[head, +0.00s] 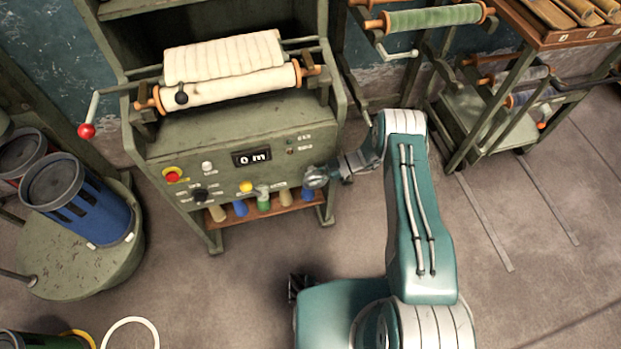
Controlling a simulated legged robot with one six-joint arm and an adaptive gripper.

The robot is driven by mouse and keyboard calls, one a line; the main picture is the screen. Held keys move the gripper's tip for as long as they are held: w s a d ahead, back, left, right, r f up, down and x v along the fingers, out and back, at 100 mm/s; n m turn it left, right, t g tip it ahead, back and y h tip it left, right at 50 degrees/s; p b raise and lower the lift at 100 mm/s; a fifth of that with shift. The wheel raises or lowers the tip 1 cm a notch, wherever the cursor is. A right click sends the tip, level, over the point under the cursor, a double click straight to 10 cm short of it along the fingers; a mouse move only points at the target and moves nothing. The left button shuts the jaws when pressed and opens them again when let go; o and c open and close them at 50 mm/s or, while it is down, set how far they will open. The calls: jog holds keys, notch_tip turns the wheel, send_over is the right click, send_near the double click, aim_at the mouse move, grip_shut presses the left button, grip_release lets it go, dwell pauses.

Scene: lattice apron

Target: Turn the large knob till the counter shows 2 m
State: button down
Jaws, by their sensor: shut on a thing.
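The counter (251,157) on the green machine's front panel is a dark display that reads 0 m. My gripper (312,180) is at the right end of this panel, shut on what appears to be the large knob. The fingers and wrist hide most of that knob, so its turn position cannot be told. A black knob (200,194) with white marks around it sits at the panel's lower left, apart from my gripper.
A red button on yellow (173,175), a pale knob (207,167) and a yellow button (246,186) share the panel. A cloth roller (230,86) lies above. A red-ended crank (87,130) juts left, near a blue bin (95,205).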

jog(key=y, duration=0.2)
jog(key=d+g+y, duration=0.1)
jog(key=y, duration=0.2)
jog(key=shift+w+d+g+y, duration=0.15)
jog(key=shift+w+g+y, duration=0.15)
dwell(0.5)
jog(key=shift+c, duration=1.9)
grip_release()
notch_tip(320, 180, up, 10)
jog(key=shift+f, duration=0.1)
